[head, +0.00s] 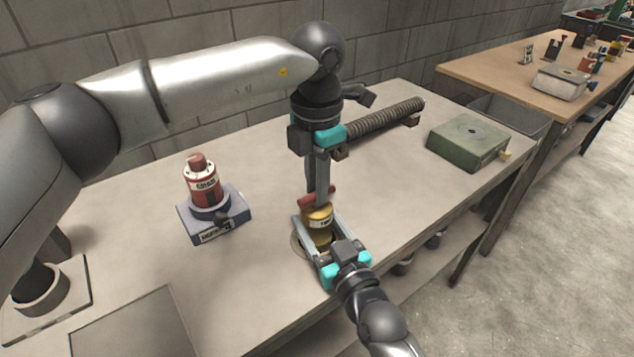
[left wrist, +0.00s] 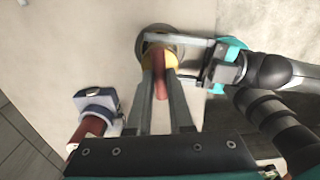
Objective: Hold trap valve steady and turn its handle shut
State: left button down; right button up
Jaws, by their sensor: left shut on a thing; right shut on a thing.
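The trap valve (head: 319,217) is a small upright brass-yellow body with a pale label, standing on the bench. Its red handle (head: 308,199) lies across the top. My left gripper (head: 318,196) comes down from above and is shut on the handle; in the left wrist view the red handle (left wrist: 159,72) shows between its fingers. My right gripper (head: 315,236) reaches in from the lower right and is shut on the valve body, one finger on each side. In the left wrist view the yellow body (left wrist: 150,60) is partly hidden by the handle and fingers.
A red canister (head: 201,183) stands on a blue-grey block (head: 231,211) left of the valve. A ridged tube (head: 385,120) lies behind, and a green box (head: 456,150) sits at the back right. The bench's front edge is close to my right gripper.

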dwell(0.5)
pick_arm(q)
jog(key=c, duration=0.8)
grip_release()
jog(key=shift+r, duration=0.1)
notch_tip(320, 180, up, 12)
pick_arm(e)
jog(key=o, duration=1.6)
